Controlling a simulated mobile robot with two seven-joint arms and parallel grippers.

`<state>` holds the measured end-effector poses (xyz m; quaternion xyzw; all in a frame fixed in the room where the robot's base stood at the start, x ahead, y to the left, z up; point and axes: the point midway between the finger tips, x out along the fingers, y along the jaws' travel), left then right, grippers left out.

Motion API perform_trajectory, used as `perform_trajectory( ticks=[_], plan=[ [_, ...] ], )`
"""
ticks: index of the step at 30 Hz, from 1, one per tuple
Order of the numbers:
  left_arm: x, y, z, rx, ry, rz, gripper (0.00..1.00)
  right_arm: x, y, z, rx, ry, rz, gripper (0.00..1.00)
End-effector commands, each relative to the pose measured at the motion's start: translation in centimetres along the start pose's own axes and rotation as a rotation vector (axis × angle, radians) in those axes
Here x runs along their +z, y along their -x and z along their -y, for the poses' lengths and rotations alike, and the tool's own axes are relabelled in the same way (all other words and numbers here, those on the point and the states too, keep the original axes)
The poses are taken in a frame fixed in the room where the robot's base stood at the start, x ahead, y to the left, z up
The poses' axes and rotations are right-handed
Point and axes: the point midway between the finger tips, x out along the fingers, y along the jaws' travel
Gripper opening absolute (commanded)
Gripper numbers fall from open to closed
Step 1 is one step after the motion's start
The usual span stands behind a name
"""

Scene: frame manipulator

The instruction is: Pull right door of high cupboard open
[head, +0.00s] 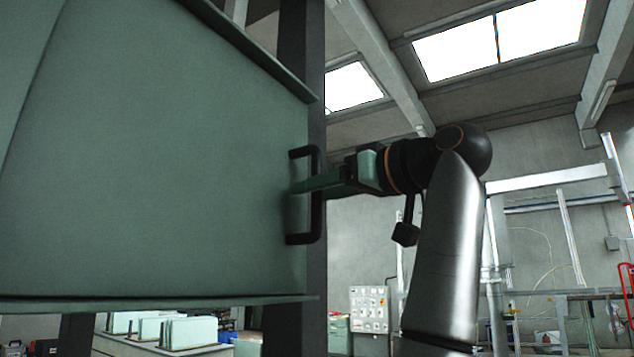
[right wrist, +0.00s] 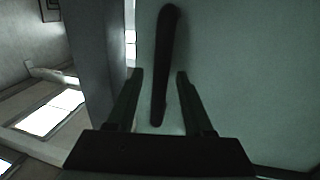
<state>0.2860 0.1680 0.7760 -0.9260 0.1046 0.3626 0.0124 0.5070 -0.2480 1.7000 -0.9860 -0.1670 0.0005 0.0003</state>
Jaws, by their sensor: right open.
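The right door (head: 170,150) of the high cupboard is a grey-green panel filling the left of the head view. It appears closed, between the top and bottom boards. Its black bar handle (head: 318,190) stands upright near its right edge. My right gripper (head: 298,187) reaches in from the right at the handle's mid height. In the right wrist view the handle (right wrist: 163,60) lies between the two spread fingers of my right gripper (right wrist: 160,72), with a gap on either side. Contact with the handle is not visible. My left gripper is not in view.
A dark upright post (head: 310,50) stands beside the door's right edge. The bottom board (head: 150,303) juts out below the door. A grey control cabinet (head: 369,309) and metal frames stand farther back. The air right of my arm looks free.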

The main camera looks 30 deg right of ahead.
Motion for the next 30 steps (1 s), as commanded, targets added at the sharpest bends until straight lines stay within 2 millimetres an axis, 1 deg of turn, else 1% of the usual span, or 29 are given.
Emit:
perform_trajectory(
  ticks=[3, 10, 24, 30],
  plan=[
    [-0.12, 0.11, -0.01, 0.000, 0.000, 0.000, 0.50, 0.02, -0.42, -0.01, 0.000, 0.000, 0.001, 0.52],
    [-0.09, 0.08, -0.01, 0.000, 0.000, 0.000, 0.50, 0.07, -0.45, -0.01, 0.000, 0.000, 0.000, 0.52],
    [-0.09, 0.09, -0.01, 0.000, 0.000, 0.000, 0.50, 0.04, -0.41, 0.00, 0.000, 0.000, 0.000, 0.00],
    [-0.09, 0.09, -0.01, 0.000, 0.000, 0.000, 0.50, 0.03, -0.40, -0.01, 0.000, 0.000, 0.000, 0.00]
  ],
)
